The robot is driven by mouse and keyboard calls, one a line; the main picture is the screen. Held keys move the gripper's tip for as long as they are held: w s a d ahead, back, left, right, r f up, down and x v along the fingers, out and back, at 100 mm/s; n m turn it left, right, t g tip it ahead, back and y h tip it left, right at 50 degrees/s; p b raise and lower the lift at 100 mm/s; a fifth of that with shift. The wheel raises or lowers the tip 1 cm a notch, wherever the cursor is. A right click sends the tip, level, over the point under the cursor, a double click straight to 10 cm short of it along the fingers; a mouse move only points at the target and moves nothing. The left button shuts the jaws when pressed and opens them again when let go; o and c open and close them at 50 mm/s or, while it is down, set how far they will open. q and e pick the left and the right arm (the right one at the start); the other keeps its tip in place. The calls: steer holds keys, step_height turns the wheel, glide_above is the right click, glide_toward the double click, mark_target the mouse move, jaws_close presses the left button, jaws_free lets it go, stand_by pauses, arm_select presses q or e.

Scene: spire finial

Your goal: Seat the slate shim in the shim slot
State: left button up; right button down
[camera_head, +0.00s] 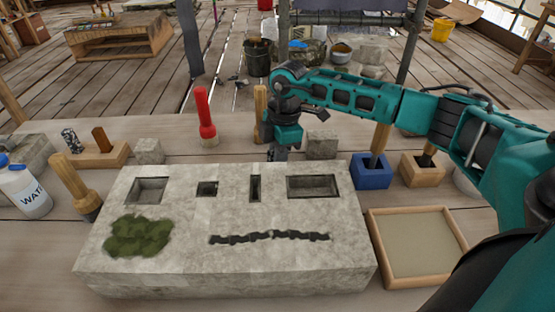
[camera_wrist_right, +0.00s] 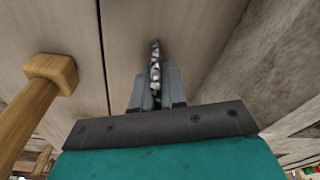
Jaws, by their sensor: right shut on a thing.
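A pale stone block (camera_head: 230,270) lies on the bench with several recesses in its top. The narrow upright slot (camera_head: 255,188), which looks like the shim slot, shows as a dark opening. My right gripper (camera_head: 277,154) points down just behind the block's back edge, to the right of that slot. In the right wrist view my right gripper (camera_wrist_right: 154,90) is shut on a thin speckled grey piece (camera_wrist_right: 155,66), which looks like the slate shim. Its lower end is hidden in the head view. My left gripper is not in view.
A wooden-handled tool (camera_head: 260,100) stands close by my right gripper. A red-handled tool (camera_head: 205,110) stands to its left, and a grey stone cube (camera_head: 322,145) to its right. A blue holder (camera_head: 371,173) and a wooden-rimmed tray (camera_head: 455,217) are right of the block.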

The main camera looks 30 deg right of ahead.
step_height(320, 180, up, 20)
steer(key=p, duration=0.1)
steer(key=shift+p, duration=0.35)
